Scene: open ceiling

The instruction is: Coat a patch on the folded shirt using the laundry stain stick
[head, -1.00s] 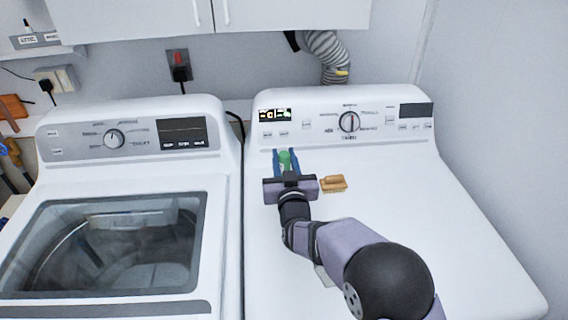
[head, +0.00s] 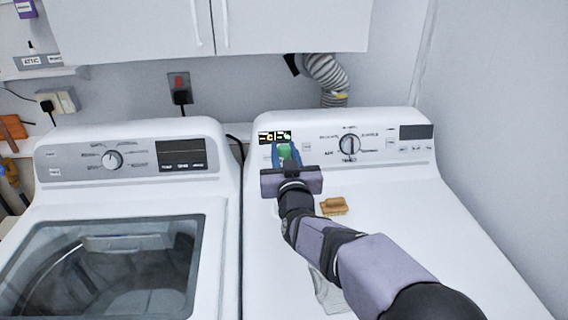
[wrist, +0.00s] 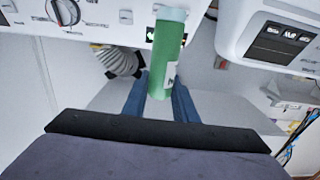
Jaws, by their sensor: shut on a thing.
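My gripper (head: 286,154) is shut on the green laundry stain stick (head: 286,150), between its two blue fingers. It holds the stick up in front of the control panel of the right-hand machine. In the wrist view the stain stick (wrist: 167,52) is a green cylinder with a paler end and a white label patch, standing out between the fingers. A pale, greyish cloth (head: 327,292), which looks like the folded shirt, lies on the right machine's top. My arm hides most of it, so its outline and any patch on it cannot be told.
A wooden brush (head: 333,206) lies on the right machine's white top (head: 420,240), just right of my arm. The raised control panel (head: 378,141) stands behind. A washer (head: 225,240) with a glass lid is at the left, across a narrow gap. The right side of the top is clear.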

